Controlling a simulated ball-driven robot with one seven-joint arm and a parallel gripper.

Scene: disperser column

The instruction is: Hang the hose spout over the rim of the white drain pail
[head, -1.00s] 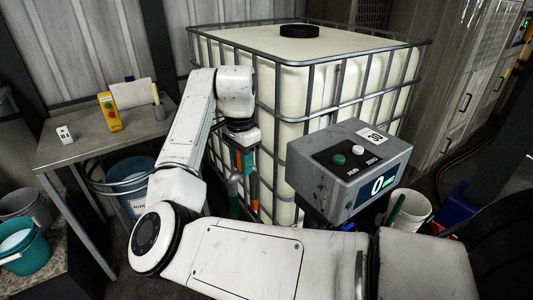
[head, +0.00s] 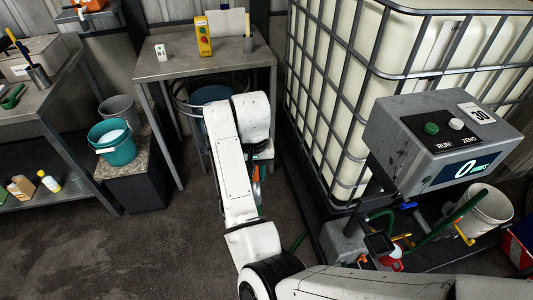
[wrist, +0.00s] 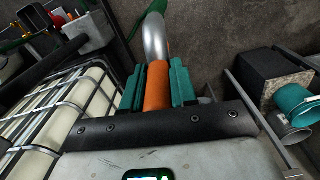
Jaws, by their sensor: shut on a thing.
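In the wrist view my gripper (wrist: 157,82), with teal jaws, is shut on the orange grip of the hose spout (wrist: 156,40). The spout's bent silver pipe reaches beyond the jaws. In the head view my gripper is mostly hidden behind my arm, with a bit of the orange grip (head: 257,188) showing below the table edge. The white drain pail (head: 492,208) stands at the right, below the grey display box, well apart from my gripper. A green hose (head: 440,229) runs close to the pail's left side.
A grey box with a display (head: 440,140) stands in front of the caged white tank (head: 400,40). A metal table (head: 180,67) stands behind my gripper. A teal bucket (head: 112,145) sits on a stand at left. The floor at front left is clear.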

